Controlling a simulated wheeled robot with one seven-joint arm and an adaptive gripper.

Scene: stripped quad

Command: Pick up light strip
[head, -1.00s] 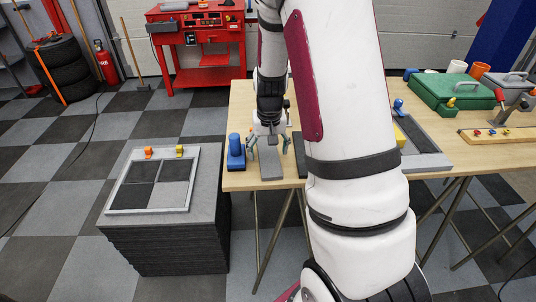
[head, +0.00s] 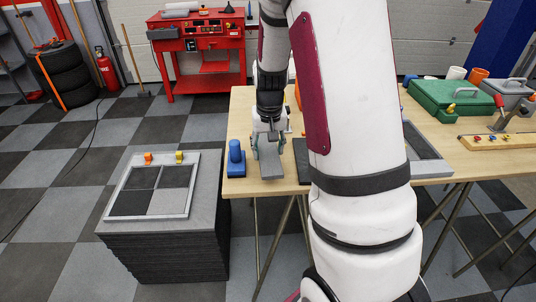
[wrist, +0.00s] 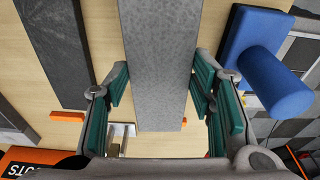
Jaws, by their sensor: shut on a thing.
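The light strip (head: 271,163) is a flat light-grey bar at the near left part of the wooden table. In the wrist view it (wrist: 158,60) runs from the top edge down between my green finger pads. My gripper (head: 268,139) is shut on its sides, with one pad at each long edge; it also shows in the wrist view (wrist: 160,100). Whether the strip's underside touches the table is hard to tell. A dark strip (head: 302,160) lies to its right in the head view and at the left in the wrist view (wrist: 50,50).
A blue block with an upright cylinder (head: 236,158) stands close left of the strip. A framed panel (head: 112,212) with orange and yellow pieces lies on a grey stack left of the table. My arm hides the table's middle. A green case (head: 450,97) stands farther right.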

